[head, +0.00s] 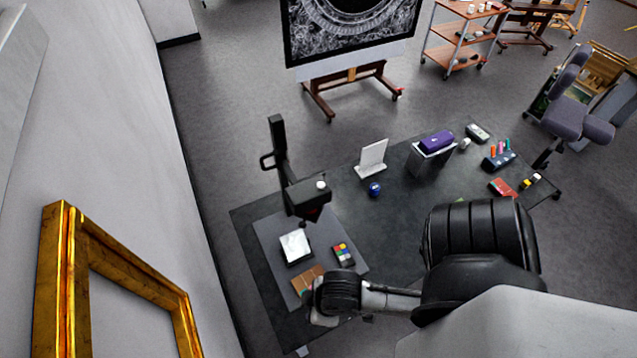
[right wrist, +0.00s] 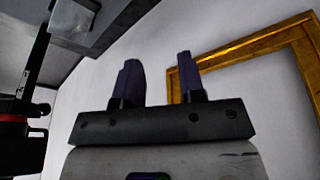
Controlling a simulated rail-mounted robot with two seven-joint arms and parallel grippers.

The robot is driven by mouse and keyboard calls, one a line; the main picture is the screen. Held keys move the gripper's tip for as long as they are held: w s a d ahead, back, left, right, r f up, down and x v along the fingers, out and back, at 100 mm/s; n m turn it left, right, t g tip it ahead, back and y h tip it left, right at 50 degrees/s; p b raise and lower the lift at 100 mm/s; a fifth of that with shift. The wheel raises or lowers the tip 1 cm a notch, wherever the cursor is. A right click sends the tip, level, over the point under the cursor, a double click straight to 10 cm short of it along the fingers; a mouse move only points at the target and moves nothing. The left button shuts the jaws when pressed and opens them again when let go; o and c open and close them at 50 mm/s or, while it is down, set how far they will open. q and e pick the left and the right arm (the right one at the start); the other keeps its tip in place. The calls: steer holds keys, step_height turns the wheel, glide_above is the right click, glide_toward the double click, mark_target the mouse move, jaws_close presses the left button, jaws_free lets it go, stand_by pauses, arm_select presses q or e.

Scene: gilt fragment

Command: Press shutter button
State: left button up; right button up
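A black camera (head: 307,198) hangs on a black copy stand (head: 279,148) over the left part of the table. A small white round knob (head: 321,184), possibly the shutter button, is on top of the camera. My right arm comes in from the right, its wrist near the table's front edge; its fingers are not clear there. In the right wrist view my right gripper (right wrist: 159,78) points up with its two dark fingers apart and nothing between them. A dark device with a red band (right wrist: 12,118), probably the camera, is at the left edge, apart from the fingers. My left gripper is not in view.
On the grey base board (head: 270,238) lie a white block (head: 295,246), a colour chart (head: 343,254) and a brown piece (head: 306,280). A gilt frame (head: 62,270) is by the left wall. A white stand (head: 372,158) and blue ball (head: 375,189) are behind.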

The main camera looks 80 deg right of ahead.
stand_by(0.4)
jaws_close()
stand_by(1.6)
